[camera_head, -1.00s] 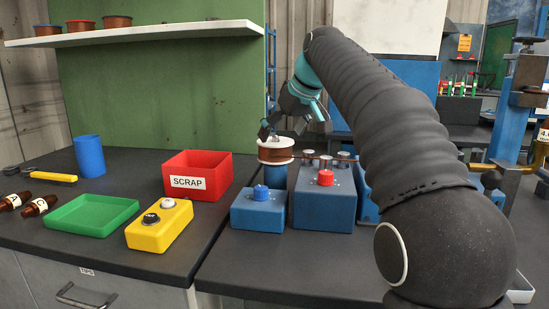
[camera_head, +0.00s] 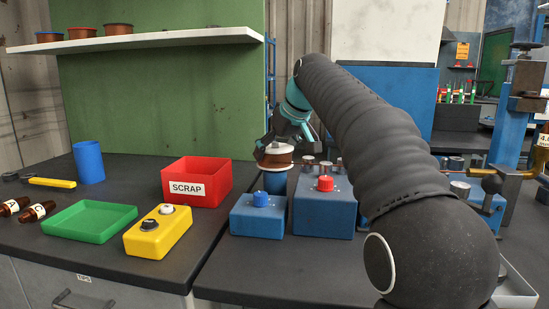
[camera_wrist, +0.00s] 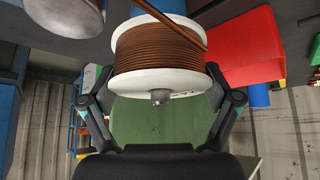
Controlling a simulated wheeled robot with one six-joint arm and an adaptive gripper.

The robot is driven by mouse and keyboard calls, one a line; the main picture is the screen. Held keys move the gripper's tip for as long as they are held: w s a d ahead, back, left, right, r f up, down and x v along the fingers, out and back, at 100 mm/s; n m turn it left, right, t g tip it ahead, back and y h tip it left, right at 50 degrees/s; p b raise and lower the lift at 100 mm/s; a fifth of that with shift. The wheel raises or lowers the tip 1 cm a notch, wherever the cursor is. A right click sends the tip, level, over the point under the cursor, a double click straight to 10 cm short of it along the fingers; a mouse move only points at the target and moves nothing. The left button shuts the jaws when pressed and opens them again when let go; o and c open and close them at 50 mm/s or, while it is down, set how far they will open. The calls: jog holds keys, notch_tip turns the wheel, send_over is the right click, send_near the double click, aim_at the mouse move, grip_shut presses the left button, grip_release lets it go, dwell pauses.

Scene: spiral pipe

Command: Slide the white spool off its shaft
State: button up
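The white spool (camera_wrist: 158,82) has white flanges and is wound with brown, copper-like wire. In the head view the spool (camera_head: 274,156) sits upright on top of a blue cylindrical stand (camera_head: 275,182). The shaft tip (camera_wrist: 160,97) pokes out at the centre of the near flange in the wrist view. My gripper (camera_wrist: 157,80) is over the spool with its fingers spread, one on each side of it. The fingertips are close to the spool's rim; I cannot tell whether they touch. In the head view my gripper (camera_head: 274,146) partly hides the spool's top.
A wire strand (camera_wrist: 178,24) runs from the spool towards posts on the blue box with a red knob (camera_head: 325,205). A smaller blue box (camera_head: 257,218) stands in front. The red SCRAP bin (camera_head: 218,184), yellow button box (camera_head: 158,238) and green tray (camera_head: 90,222) are left.

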aim_at(271, 146)
jog(key=shift+c, duration=0.7)
jog(key=shift+r+p, duration=1.55)
jog(key=shift+r, duration=0.05)
jog(key=shift+r, duration=0.2)
jog(key=shift+r+p, duration=0.6)
jog(key=shift+r, duration=1.95)
jog(key=shift+r, duration=0.15)
